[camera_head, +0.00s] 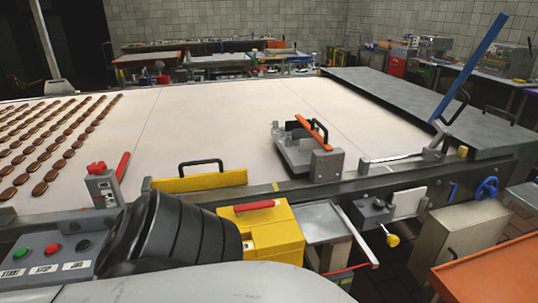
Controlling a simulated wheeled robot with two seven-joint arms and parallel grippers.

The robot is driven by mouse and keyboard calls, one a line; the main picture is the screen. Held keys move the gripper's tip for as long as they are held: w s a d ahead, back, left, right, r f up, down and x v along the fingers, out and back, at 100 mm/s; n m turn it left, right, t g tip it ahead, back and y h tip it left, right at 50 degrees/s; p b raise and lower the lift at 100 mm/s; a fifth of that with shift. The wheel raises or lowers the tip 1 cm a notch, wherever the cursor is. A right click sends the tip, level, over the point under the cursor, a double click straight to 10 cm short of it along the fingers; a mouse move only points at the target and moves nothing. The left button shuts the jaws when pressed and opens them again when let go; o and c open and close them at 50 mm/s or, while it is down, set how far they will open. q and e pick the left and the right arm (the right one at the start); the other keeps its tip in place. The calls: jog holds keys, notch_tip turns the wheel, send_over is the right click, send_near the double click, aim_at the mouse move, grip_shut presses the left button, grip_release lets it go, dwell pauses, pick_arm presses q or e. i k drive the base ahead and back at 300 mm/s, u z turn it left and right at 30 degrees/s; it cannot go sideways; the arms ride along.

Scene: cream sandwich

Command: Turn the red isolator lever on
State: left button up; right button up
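A red lever (122,166) stands up from a small grey box (103,189) at the left front edge of the long belt table. The lever is tilted a little to the right of upright. A red knob (96,167) sits on top of the same box, left of the lever. A second red handle (257,205) lies flat on top of a yellow box (273,231) at the front middle. Neither of my grippers shows in the head view. Nothing is seen touching either red handle.
A panel (42,262) with green and red buttons is at the lower left, partly hidden. Rows of brown biscuits (53,146) lie on the pale belt (220,125). A yellow guard (200,181), an orange-handled unit (310,150) and a blue upright bar (470,65) stand along the table.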

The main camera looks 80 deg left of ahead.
aim_at(254, 209)
jog(key=u, duration=1.3)
jog(key=i, duration=0.1)
jog(key=u, duration=3.75)
jog(key=k, duration=1)
jog(key=z, duration=0.35)
